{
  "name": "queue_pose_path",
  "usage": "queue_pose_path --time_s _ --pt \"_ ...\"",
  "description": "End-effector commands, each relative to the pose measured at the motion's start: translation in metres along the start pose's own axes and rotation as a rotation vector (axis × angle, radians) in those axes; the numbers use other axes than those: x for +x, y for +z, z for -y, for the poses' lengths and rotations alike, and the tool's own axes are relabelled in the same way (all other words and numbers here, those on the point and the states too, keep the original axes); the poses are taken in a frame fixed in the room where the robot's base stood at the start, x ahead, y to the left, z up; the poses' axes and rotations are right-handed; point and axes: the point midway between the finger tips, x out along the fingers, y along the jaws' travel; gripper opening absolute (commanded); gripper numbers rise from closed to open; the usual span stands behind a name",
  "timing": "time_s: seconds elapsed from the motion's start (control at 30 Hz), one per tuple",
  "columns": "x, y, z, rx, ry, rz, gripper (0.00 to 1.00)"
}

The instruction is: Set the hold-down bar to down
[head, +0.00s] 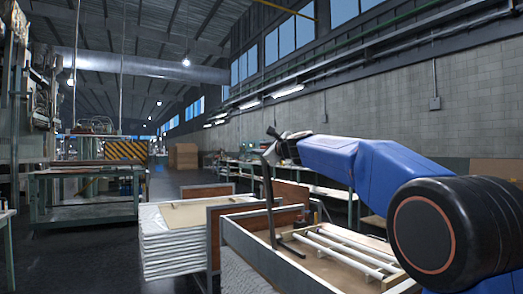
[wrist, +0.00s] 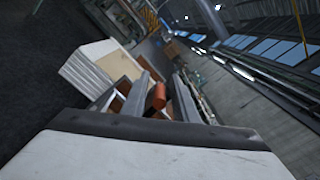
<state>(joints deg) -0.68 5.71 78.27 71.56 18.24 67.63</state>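The hold-down bar (head: 268,195) is a dark, slim bar standing nearly upright from the tray (head: 262,251) in the head view. Its foot lies beside several pale glass tubes (head: 340,250) in the tray. My gripper (head: 272,143) is at the upper end of the bar, at the end of my blue arm. In the wrist view, the two grey fingers of my gripper (wrist: 163,82) stand apart. An orange-red cylinder (wrist: 156,98), which looks like the bar's grip, shows between them, nearer the left finger. I cannot tell whether they touch.
A stack of white layers (head: 175,250) with a board on top stands left of the tray. A brown panel (head: 288,222) rises behind the tray. A bench (head: 330,190) runs along the back wall.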

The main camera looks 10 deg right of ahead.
Motion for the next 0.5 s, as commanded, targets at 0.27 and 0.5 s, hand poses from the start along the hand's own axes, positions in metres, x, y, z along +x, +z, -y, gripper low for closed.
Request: queue_pose_path --time_s 0.27,0.5 --pt "0.000 -0.008 0.010 0.023 0.000 -0.002 0.00" --pt "0.000 -0.038 0.046 0.115 -0.002 -0.005 0.00"
